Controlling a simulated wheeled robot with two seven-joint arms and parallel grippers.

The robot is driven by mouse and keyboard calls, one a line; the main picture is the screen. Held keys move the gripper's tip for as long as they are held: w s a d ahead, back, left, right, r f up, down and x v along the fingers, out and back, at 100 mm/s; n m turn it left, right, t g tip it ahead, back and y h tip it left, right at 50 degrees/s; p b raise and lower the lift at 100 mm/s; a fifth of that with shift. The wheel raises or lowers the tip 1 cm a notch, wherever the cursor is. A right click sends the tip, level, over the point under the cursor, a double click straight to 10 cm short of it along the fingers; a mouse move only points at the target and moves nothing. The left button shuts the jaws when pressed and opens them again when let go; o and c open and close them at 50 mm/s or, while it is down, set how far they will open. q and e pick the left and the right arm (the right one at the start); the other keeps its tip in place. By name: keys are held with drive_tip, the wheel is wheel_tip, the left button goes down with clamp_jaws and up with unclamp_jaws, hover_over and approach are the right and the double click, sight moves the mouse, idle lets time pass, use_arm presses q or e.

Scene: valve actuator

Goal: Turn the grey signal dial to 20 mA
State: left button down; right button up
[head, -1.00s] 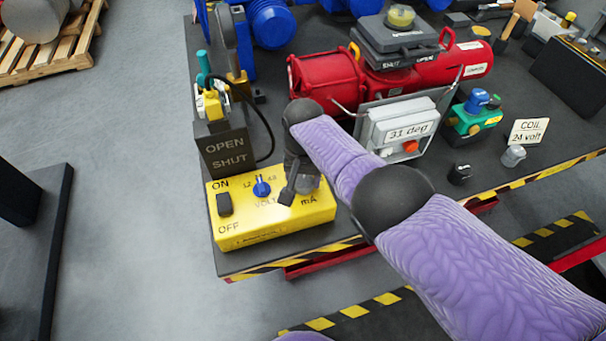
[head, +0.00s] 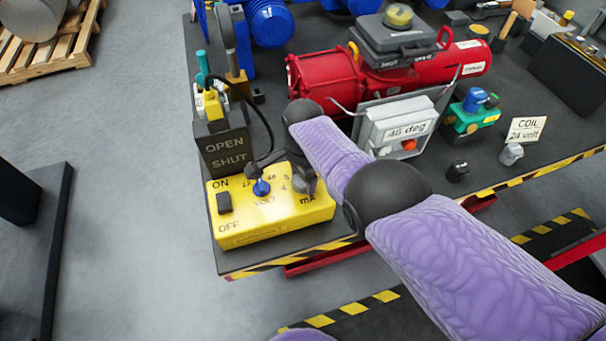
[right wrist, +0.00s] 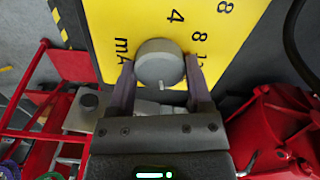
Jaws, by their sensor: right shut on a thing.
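The grey signal dial (right wrist: 158,60) sits on the yellow control box (head: 273,225), beside the "mA" mark. In the right wrist view it is between the two fingers of my right gripper (right wrist: 159,74), which is shut on it. A small pale pointer shows on the dial's gripper side; the number it points at is hidden. In the head view my right gripper (head: 301,177) covers much of the dial. The display (head: 405,131) on the red actuator (head: 325,83) reads about 46 deg. My left gripper is not in view.
A blue knob (head: 261,187) and a black ON/OFF switch (head: 224,203) are on the same box, left of the dial. An OPEN/SHUT block (head: 226,150) with a black cable stands behind it. The striped table edge (head: 300,262) is just in front.

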drive_tip(key=shift+w+r+m, duration=0.1)
drive_tip(key=shift+r+m, duration=0.05)
drive_tip(key=shift+m, duration=0.35)
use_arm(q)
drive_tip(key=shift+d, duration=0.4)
use_arm(e)
drive_tip(key=o, duration=1.3)
drive_tip(key=shift+r+p, duration=0.3)
drive_tip(key=shift+p, duration=0.05)
use_arm(q)
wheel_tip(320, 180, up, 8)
drive_tip(key=p, duration=0.7)
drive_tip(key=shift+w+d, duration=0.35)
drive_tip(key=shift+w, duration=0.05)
use_arm(e)
wheel_tip(320, 180, up, 9)
drive_tip(key=shift+r, duration=0.1)
